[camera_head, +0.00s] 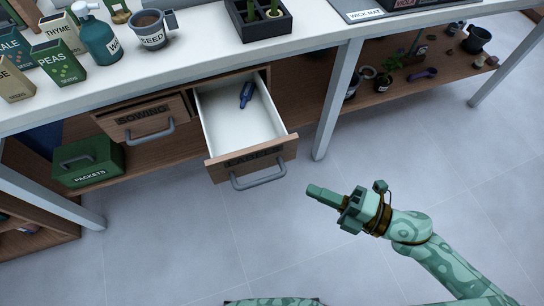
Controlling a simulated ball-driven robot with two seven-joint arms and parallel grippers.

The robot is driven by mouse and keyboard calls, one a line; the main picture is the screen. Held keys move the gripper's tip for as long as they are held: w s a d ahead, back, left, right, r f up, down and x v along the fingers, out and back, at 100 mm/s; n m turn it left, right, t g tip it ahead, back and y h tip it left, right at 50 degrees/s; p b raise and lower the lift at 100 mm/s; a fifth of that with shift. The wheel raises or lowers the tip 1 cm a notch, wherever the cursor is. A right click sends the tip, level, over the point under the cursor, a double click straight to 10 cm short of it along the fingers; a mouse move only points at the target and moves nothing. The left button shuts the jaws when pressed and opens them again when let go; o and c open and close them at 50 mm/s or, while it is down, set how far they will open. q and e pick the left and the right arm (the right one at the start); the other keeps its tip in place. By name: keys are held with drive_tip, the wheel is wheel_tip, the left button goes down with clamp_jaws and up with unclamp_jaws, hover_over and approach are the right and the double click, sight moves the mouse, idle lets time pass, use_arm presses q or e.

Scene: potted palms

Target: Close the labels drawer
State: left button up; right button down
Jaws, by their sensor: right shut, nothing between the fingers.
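The labels drawer (228,167) is pulled out from under the white bench, with its wooden front and grey handle (259,180) facing me. Its dark lettering is hard to read. Inside its white tray lies a small blue marker-like item (246,94) near the back. My right gripper (310,190) is shut and empty, to the right of the drawer handle and apart from it, fingers pointing left. My left gripper is not in view.
The sowing drawer (140,116) beside it looks shut. A green packets box (90,162) sits on the lower shelf. A grey table leg (338,100) stands just right of the open drawer. The bench top (200,54) holds pots and seed packs. The floor (200,240) in front is clear.

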drive_tip(key=b, duration=0.2)
approach(253, 153)
drive_tip(key=s+a, duration=0.1)
drive_tip(key=a, duration=0.3)
drive_tip(key=w, duration=0.1)
drive_tip(key=w+a, duration=0.1)
drive_tip(key=w, duration=0.1)
drive_tip(key=shift+w+a+f+b, duration=0.1)
drive_tip(key=shift+w+b, duration=0.05)
drive_tip(key=shift+b, duration=0.15)
drive_tip(key=shift+w, duration=0.15)
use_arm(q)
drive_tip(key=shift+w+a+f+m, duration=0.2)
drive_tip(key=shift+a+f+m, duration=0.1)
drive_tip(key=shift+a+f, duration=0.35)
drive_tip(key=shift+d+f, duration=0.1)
use_arm(e)
drive_tip(key=shift+w+a, duration=0.1)
